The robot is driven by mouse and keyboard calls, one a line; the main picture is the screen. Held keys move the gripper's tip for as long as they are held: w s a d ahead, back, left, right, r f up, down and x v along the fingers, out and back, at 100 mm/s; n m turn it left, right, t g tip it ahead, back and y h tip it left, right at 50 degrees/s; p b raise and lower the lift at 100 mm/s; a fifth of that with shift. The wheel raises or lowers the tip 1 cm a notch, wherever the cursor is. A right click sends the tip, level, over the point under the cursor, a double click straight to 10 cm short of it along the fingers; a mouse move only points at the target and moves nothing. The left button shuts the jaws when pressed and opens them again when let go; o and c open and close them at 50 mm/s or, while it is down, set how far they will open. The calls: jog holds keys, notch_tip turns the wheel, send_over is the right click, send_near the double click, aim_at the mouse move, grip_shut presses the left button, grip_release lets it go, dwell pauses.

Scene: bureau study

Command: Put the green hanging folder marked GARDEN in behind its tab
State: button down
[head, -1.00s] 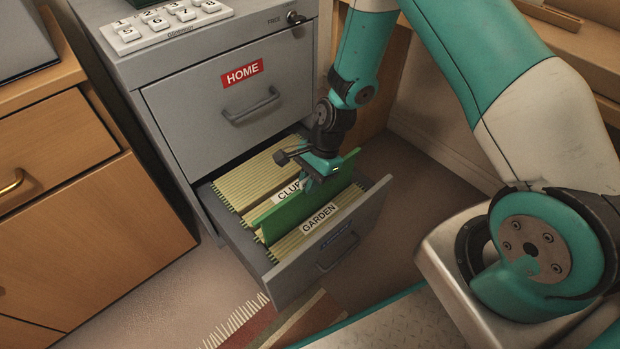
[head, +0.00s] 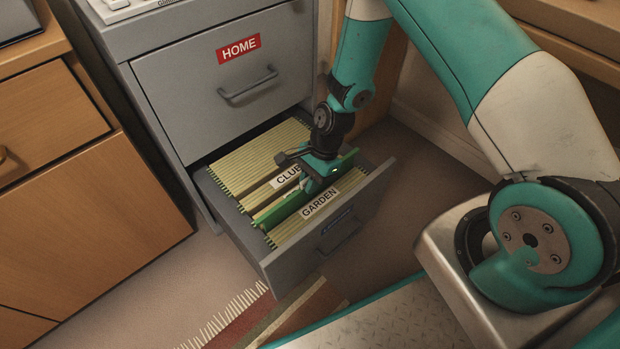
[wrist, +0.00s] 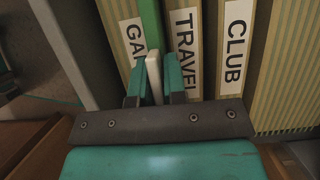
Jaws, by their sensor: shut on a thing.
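The green folder (head: 285,211) sits low in the open lower drawer (head: 262,248), its top edge only a little above the cream folders. It is just behind the GARDEN tab (head: 320,202). My gripper (head: 321,174) is shut on its top edge. In the wrist view the folder is a green strip (wrist: 151,22) between the GARDEN tab (wrist: 134,42), partly covered by my gripper (wrist: 153,82), and the TRAVEL tab (wrist: 186,50). The CLUB tab (head: 288,175) is farther back. The folder's lower part is hidden, so I cannot tell whether it rests on the rails.
The cabinet's upper drawer marked HOME (head: 238,48) is shut, with its handle (head: 248,87) above the open drawer. A wooden desk unit (head: 90,215) stands at left. A fringed rug (head: 262,318) lies on the floor in front.

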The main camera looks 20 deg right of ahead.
notch_tip(320, 180, down, 3)
jog(key=shift+f+b, duration=0.2)
jog(key=shift+b, duration=0.6)
jog(key=c, duration=1.1)
grip_release()
jog(key=shift+r, duration=0.1)
jog(key=p+v, duration=0.6)
jog(key=v, duration=1.1)
jog(key=shift+d+r, duration=0.1)
